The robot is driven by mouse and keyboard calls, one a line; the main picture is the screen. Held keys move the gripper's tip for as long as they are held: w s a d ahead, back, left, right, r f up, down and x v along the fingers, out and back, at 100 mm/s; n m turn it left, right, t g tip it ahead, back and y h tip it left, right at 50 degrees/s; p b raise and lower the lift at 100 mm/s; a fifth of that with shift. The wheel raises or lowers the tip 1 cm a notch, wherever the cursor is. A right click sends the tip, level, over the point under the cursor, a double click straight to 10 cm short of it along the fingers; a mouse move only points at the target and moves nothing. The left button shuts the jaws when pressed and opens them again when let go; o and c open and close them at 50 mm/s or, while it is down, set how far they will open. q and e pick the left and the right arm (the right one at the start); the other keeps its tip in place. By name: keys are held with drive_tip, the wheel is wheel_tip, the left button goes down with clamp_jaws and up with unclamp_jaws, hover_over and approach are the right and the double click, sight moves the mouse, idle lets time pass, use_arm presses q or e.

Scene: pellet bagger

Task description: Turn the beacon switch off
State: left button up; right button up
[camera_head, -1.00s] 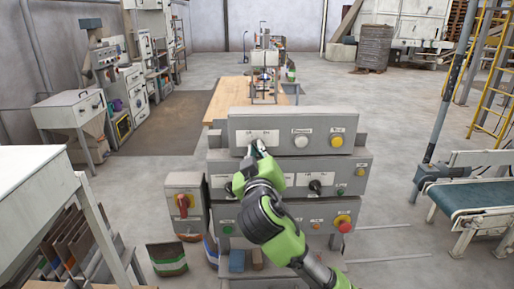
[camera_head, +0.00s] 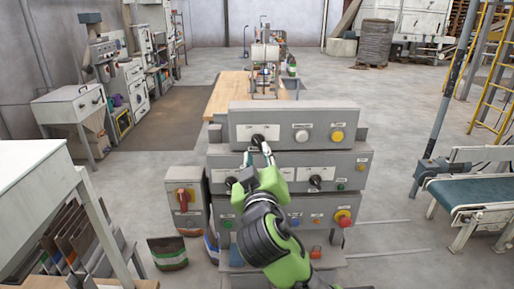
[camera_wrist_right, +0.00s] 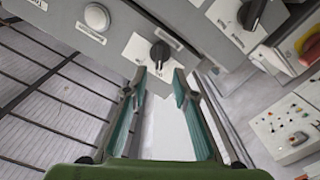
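The switch that looks like the beacon switch is a black rotary knob (camera_head: 258,140) on a white plate, at the left of the top panel (camera_head: 285,116). Its lettering is too small to read, and I cannot tell which position it points to. It also shows in the right wrist view (camera_wrist_right: 160,52), ahead of my fingertips. My right gripper (camera_head: 258,156) is just below and in front of this knob. In the right wrist view its two fingers (camera_wrist_right: 159,88) are apart with nothing between them, and the knob is clear of them. My left gripper is not in view.
The top panel also has a white button (camera_head: 301,136) and a yellow button (camera_head: 337,136). Lower panels carry another black knob (camera_head: 316,181) and a red emergency button (camera_head: 343,218). A red-handled switch box (camera_head: 185,200) stands left. A conveyor (camera_head: 470,192) is at the right.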

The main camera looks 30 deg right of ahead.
drive_tip(key=v, duration=0.6)
drive_tip(key=shift+s, duration=0.2)
